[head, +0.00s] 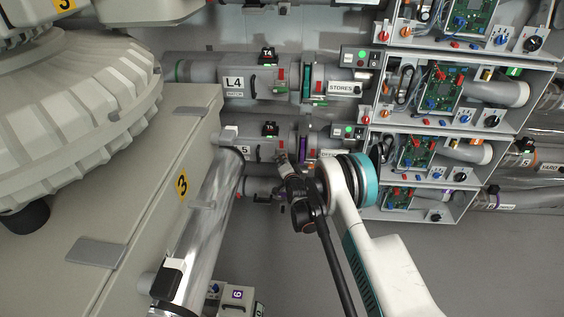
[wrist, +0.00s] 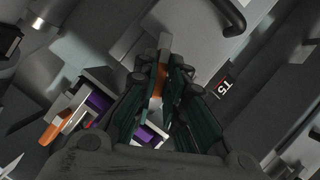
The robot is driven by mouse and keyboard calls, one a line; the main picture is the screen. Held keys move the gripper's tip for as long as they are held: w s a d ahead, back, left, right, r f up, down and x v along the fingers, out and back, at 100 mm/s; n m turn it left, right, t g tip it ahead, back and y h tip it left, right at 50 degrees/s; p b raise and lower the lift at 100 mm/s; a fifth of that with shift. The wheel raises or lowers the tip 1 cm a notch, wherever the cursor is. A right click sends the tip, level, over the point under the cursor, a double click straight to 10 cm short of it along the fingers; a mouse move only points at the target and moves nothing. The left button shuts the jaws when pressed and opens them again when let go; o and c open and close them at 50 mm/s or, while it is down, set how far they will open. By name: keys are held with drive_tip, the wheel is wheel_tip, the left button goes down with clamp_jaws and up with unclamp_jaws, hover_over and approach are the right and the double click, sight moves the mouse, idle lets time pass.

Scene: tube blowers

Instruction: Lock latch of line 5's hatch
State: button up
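Line 5's hatch (head: 262,151) is a grey pipe section below the L4 pipe in the head view, its label partly hidden. A black handle (wrist: 229,16) shows at the top of the wrist view, and a label reading T5 (wrist: 225,88) lies right of my fingers. My gripper (head: 281,161) is at the hatch's right end, by a purple ring. In the wrist view my gripper's (wrist: 162,72) dark fingers converge around a small grey and orange part (wrist: 158,86), likely the latch. Whether they grip it is unclear, and the fingers hide most of it.
The L4 pipe (head: 233,82) runs just above, with its own red latch (head: 281,75). Grey boxes with circuit boards (head: 442,90) stand to the right. A large pipe (head: 207,225) and a cabinet (head: 100,225) take up the left. Floor shows at lower centre.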

drive_tip(key=o, duration=0.4)
drive_tip(key=shift+v, duration=3.8)
drive_tip(key=shift+c, duration=0.3)
